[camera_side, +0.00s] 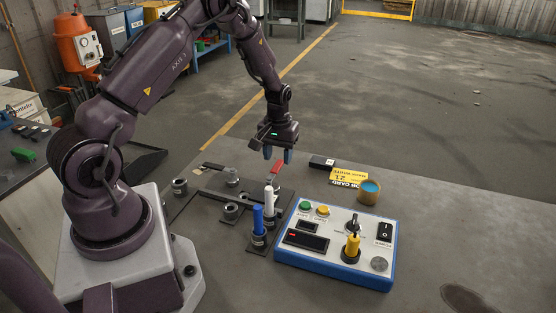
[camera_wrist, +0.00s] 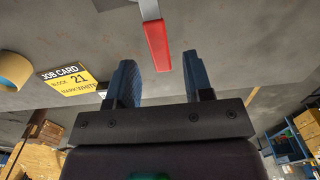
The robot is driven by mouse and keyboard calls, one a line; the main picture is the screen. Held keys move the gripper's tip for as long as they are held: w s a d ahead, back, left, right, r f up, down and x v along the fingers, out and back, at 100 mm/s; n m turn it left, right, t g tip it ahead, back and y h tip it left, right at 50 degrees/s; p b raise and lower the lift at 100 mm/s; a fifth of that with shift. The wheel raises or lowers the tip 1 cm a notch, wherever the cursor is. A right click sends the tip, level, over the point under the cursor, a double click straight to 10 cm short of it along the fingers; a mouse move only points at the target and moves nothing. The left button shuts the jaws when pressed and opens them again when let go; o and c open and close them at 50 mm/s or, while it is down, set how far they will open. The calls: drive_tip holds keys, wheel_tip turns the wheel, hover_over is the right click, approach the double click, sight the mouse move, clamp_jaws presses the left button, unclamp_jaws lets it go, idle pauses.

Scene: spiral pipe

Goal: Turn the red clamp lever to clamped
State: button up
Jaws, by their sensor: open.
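The red clamp lever (camera_side: 277,169) stands up at a slant behind the white marker in the side view. Its lower part is partly hidden there. In the wrist view its red grip (camera_wrist: 157,46) joins a pale metal arm at the top edge. My gripper (camera_side: 278,156) is open and empty, with its blue fingers pointing down just above the lever. In the wrist view the two fingers of my gripper (camera_wrist: 158,62) stand apart, with the lever end in line with the gap between them. I cannot tell whether either finger touches it.
A white marker (camera_side: 269,198) and a blue marker (camera_side: 258,219) stand upright in holders near the lever. A blue-edged control box (camera_side: 318,261) sits in front. The table's right side is mostly clear.

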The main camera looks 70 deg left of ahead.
drive_tip(key=shift+f, duration=1.05)
clamp_jaws()
